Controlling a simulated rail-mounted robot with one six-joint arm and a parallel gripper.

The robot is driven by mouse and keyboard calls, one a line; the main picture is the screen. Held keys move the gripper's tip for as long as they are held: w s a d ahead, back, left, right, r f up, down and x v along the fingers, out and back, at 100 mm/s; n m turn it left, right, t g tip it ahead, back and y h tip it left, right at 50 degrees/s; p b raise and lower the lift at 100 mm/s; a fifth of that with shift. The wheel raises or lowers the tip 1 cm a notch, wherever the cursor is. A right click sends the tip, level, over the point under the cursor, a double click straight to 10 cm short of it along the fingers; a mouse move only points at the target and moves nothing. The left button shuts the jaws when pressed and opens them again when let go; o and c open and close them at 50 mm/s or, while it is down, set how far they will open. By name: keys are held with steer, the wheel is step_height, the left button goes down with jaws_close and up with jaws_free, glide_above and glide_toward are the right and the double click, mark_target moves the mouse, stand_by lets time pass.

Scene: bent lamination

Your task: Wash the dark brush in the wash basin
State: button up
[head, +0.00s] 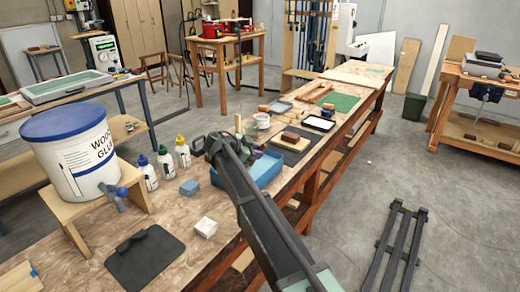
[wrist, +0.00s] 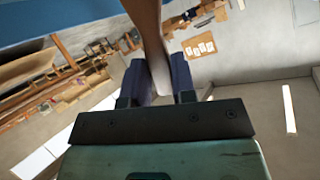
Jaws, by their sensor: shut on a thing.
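The blue wash basin (head: 267,169) stands on the long bench, partly hidden behind my arm. My gripper (head: 214,146) is at the basin's far left side in the head view, small and partly hidden by my own wrist. In the wrist view my gripper (wrist: 158,78) is shut on a smooth brown handle (wrist: 147,25), which I take to be the dark brush's. The brush's head is out of the wrist view and cannot be made out in the head view. A blue surface at the wrist view's top left may be the basin; I cannot tell whether the brush touches it.
Several glue bottles (head: 183,153) stand left of the basin. A white glue bucket (head: 78,152) sits on a wooden stand (head: 88,205). Beyond the basin are a dark mat (head: 272,150) and a black-rimmed tray (head: 320,124).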

steer(key=shift+w+d, duration=0.55)
steer(key=shift+w, duration=0.3)
steer(key=shift+w+d, duration=0.6)
steer(key=shift+w, duration=0.25)
steer(key=shift+w+d, duration=0.55)
steer(key=shift+w, duration=0.3)
steer(key=shift+r, duration=0.1)
step_height(320, 180, up, 6)
steer(key=s+a+p, duration=0.1)
steer(key=s+p, duration=0.1)
steer(key=p, duration=0.4)
steer(key=shift+s+a, duration=0.3)
steer(key=shift+a, duration=0.05)
step_height(320, 180, up, 5)
steer(key=p, duration=0.5)
